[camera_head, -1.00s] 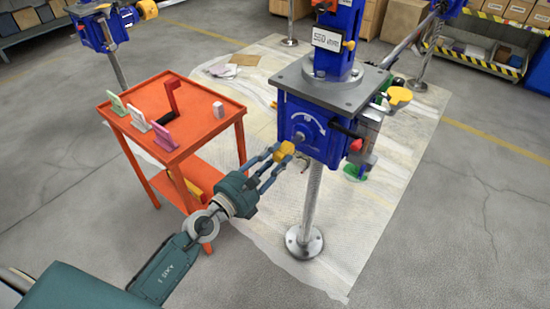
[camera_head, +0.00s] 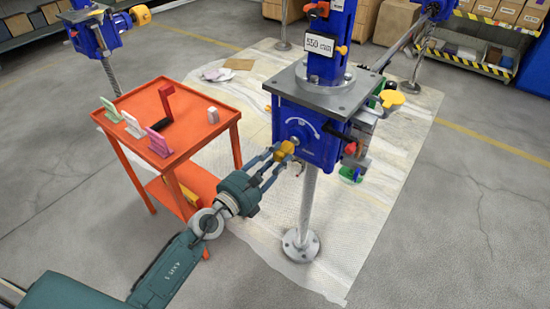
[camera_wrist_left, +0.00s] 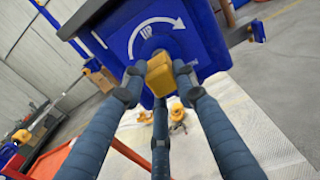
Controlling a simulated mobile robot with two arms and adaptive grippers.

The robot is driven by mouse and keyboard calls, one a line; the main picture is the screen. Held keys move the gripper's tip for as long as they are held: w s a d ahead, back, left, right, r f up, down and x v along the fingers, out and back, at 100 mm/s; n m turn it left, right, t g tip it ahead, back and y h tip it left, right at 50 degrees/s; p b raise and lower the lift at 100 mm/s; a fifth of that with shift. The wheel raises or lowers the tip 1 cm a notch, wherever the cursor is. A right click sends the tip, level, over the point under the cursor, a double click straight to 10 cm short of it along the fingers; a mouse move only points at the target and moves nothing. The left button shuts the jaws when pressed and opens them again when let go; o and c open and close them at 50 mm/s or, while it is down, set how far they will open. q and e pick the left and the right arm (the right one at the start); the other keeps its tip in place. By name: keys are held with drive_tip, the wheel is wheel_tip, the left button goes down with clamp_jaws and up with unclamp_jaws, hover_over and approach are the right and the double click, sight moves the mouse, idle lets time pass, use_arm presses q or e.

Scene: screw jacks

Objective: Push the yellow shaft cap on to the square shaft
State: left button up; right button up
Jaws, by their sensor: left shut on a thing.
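My left gripper (camera_head: 279,153) is shut on the yellow shaft cap (camera_head: 287,147), just in front of the face of the blue jack housing (camera_head: 322,152). The cap also shows between the fingers in the left wrist view (camera_wrist_left: 161,77), against the blue face with its white curved arrow and "UP" mark. A small grey end of the square shaft (camera_head: 294,138) seems to show just beyond the cap. Most of the shaft is hidden, and I cannot tell whether the cap touches it. My right gripper is not in view.
An orange table (camera_head: 182,150) with several small coloured pieces and a red bracket stands to the left. The jack stands on a metal post (camera_head: 306,205) with a round foot. A red-tipped dark handle (camera_head: 350,148) sticks out at the right of the housing.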

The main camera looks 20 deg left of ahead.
use_arm(q)
drive_tip(key=shift+x, duration=0.95)
drive_tip(key=o, duration=1.2)
drive_tip(key=v, duration=1.2)
drive_tip(key=shift+a, duration=0.1)
